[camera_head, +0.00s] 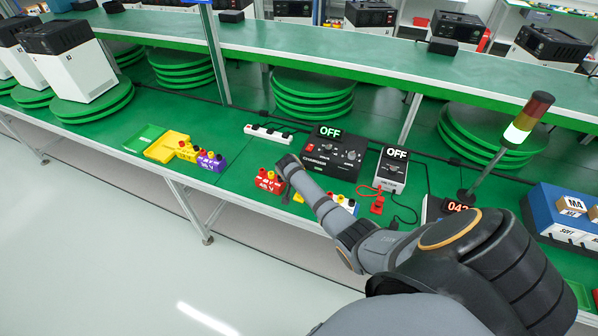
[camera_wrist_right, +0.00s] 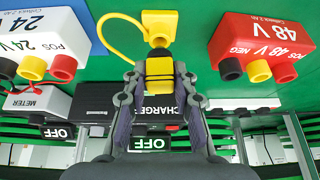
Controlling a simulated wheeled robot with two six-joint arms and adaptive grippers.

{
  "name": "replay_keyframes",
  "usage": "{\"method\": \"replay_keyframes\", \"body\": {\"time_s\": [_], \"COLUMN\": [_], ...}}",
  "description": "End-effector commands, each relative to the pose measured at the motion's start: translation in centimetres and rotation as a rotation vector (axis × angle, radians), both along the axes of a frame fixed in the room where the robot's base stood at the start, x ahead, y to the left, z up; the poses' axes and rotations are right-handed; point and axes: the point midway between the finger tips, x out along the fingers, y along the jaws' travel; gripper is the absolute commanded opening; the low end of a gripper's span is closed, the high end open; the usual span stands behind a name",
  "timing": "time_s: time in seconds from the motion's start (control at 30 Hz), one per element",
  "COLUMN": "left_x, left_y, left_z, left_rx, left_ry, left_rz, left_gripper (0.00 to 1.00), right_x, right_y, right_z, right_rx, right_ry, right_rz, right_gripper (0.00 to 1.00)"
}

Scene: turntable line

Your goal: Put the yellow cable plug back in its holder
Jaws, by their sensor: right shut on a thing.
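The yellow plug (camera_wrist_right: 159,74) is a yellow body with a black band, between the fingers of my right gripper (camera_wrist_right: 158,84), which is shut on it. A yellow holder block (camera_wrist_right: 158,24) lies just beyond the plug's dark end in the right wrist view; I cannot tell whether they touch. A yellow cable (camera_wrist_right: 104,36) loops to the left from beside the holder toward the plug. In the head view my right gripper (camera_head: 287,166) is over the green table, in front of the charger; the plug is hidden there. A bit of yellow (camera_head: 298,197) shows beside my arm. My left gripper is out of view.
The black charger (camera_head: 333,153) and the white meter (camera_head: 392,170) both read OFF.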

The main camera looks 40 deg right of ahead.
Motion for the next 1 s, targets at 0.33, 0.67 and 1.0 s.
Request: {"method": "replay_keyframes", "body": {"time_s": [0.33,0.67,1.0], "left_x": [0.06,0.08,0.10], "left_y": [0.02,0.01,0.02], "left_z": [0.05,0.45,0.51], "left_rx": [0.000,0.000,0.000], "left_ry": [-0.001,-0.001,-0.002], "left_rz": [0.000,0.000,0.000], "left_gripper": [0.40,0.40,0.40], "right_x": [0.01,-0.04,-0.02], "right_y": [0.01,0.04,0.04], "right_z": [0.05,0.09,-0.01], "right_rx": [0.000,0.000,0.000], "right_ry": [0.000,0.000,0.000], "right_rz": [0.000,0.000,0.000], "right_gripper": [0.00,0.00,0.00]}}
